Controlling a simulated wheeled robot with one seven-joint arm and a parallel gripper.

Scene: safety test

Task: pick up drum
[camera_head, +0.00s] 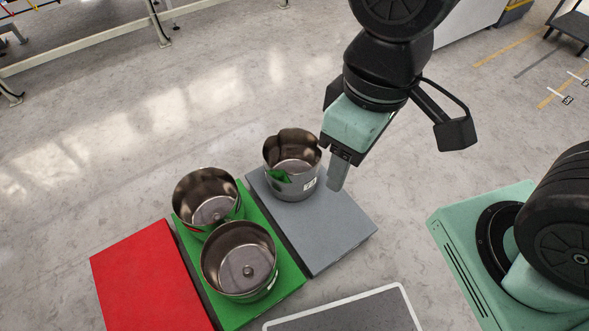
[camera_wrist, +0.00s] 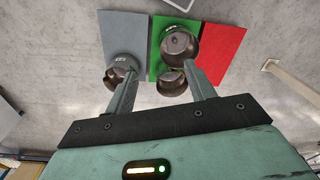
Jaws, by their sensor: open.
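Three open-topped metal drums stand upright. One drum (camera_head: 292,187) is on the grey pad (camera_head: 335,232), with a green mark and a label on its side. A far drum (camera_head: 190,222) and a near drum (camera_head: 225,290) stand close together on the green pad (camera_head: 293,282). My gripper (camera_head: 338,172) is right of the grey-pad drum, apparently above the floor; only one finger shows clearly there. In the wrist view my gripper (camera_wrist: 160,70) is open and empty. Its left finger overlaps the grey-pad drum (camera_wrist: 113,76), whose lower part is partly hidden. Contact cannot be told.
The red pad (camera_head: 145,275) beside the green one is bare. A dark panel with a pale rim (camera_head: 345,312) lies at the near edge. A pale rail (camera_head: 100,50) crosses the far left. Open floor (camera_head: 120,130) lies beyond the pads.

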